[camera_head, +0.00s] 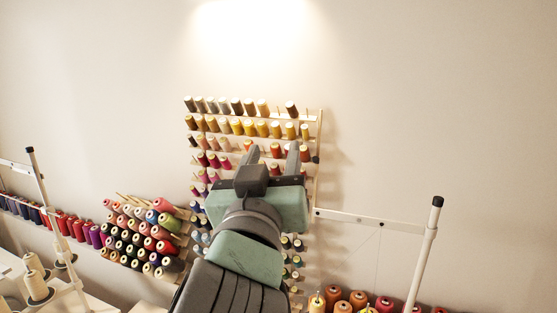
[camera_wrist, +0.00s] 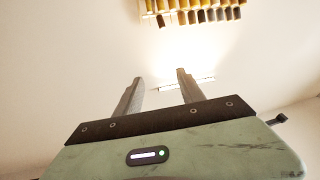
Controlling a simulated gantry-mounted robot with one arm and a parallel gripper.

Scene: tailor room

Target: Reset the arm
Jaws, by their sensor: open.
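My gripper (camera_head: 273,152) is raised in front of the wall rack in the head view, its two fingers pointing up and away. The fingers stand apart with nothing between them. My gripper also shows in the wrist view (camera_wrist: 158,76), with both fingers parted and empty. My arm comes up from the bottom middle of the head view and hides part of the rack.
A wall rack (camera_head: 313,118) holds rows of thread spools. A slanted stand of spools (camera_head: 140,238) is at the lower left. White thread-stand poles rise at left (camera_head: 47,205) and right (camera_head: 424,250). The upper wall is bare.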

